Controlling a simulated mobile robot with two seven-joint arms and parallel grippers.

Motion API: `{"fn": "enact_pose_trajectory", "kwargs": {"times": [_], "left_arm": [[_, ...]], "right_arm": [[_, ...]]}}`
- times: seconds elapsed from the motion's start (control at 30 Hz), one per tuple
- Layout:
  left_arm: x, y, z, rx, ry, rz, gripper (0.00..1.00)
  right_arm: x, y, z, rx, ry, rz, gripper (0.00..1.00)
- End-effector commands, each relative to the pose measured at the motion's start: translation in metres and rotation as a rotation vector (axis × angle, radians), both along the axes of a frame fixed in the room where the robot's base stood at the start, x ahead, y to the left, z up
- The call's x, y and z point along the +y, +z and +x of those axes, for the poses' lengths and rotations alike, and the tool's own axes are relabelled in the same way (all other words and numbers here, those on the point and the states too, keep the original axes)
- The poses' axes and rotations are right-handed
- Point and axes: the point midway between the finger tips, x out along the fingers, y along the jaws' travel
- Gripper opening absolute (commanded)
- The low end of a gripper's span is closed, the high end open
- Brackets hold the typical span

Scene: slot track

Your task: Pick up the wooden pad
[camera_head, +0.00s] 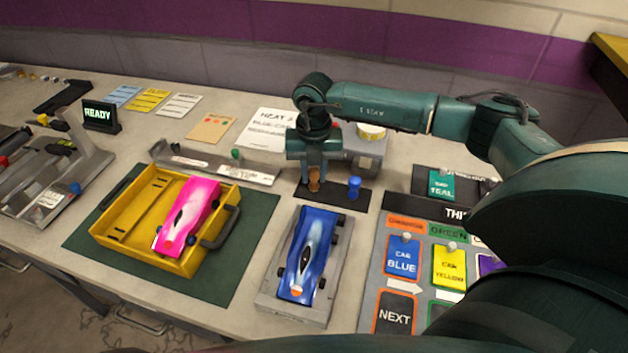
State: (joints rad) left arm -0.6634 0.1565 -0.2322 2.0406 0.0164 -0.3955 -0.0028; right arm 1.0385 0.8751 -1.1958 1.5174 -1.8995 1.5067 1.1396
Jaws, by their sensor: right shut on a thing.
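The wooden pad (314,183) is a small brown piece above or on a dark strip (335,192) behind the blue car. My right gripper (314,173) comes down on it from above and is shut on it. The fingers hide its upper part. I cannot tell whether its bottom touches the dark strip. My left gripper is not in view.
A blue knobbed piece (354,186) stands just right of the wooden pad. A blue car (309,255) sits on a grey stand (340,290) in front. A yellow tray (120,205) holding a pink car (190,215) lies left. A card board (373,280) lies right.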

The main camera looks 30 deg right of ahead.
Motion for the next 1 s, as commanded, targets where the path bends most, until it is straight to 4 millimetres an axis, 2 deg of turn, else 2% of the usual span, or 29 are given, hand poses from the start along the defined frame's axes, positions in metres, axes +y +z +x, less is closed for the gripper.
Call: {"fn": "enact_pose_trajectory", "kwargs": {"times": [0.1, 0.33, 0.43, 0.8, 1.0], "left_arm": [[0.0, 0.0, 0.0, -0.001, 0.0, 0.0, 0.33], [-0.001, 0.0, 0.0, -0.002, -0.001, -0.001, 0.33], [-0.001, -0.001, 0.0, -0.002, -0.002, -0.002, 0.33], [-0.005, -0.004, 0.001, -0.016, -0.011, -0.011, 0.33], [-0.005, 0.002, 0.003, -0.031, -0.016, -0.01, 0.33]], "right_arm": [[0.0, 0.0, 0.0, 0.0, 0.0, 0.0, 0.01], [0.0, 0.001, 0.0, -0.001, 0.0, 0.0, 0.01], [0.0, 0.008, 0.001, -0.002, 0.0, 0.0, 0.01], [0.0, 0.078, 0.001, -0.005, 0.0, 0.0, 0.01], [0.004, 0.098, -0.004, 0.001, -0.009, 0.001, 0.01]]}}
